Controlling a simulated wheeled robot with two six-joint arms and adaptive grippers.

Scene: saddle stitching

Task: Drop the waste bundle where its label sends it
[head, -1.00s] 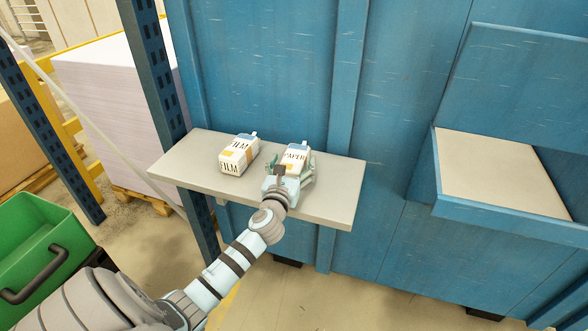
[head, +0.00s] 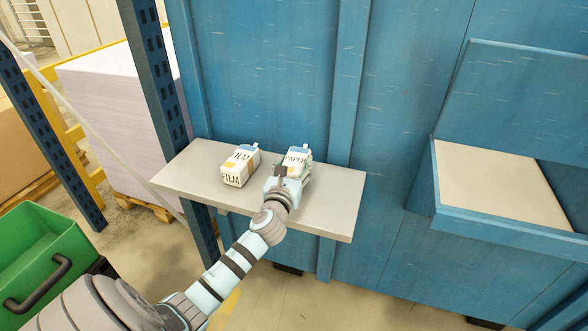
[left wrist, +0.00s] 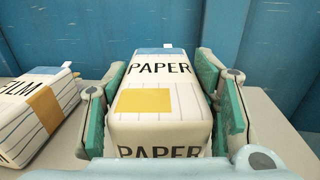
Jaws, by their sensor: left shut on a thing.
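The bundle labelled PAPER (head: 297,156) is white with a yellow-orange patch and a blue top end. It is at the middle of the grey shelf (head: 325,212). My left gripper (head: 288,172) is shut on it. In the left wrist view the PAPER bundle (left wrist: 158,98) lies between the green-padded fingers of the left gripper (left wrist: 160,115). Whether it touches the shelf is hidden. A bundle labelled FILM (head: 240,166) sits on the shelf to the left, apart from the gripper; it also shows in the left wrist view (left wrist: 38,108). My right gripper is not in view.
A blue panelled wall (head: 270,70) stands right behind the shelf. A blue chute or bin with an open, pale-floored mouth (head: 435,190) is at the right. A green bin with a dark handle (head: 45,235) stands at lower left. A paper stack (head: 110,110) is behind the blue post.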

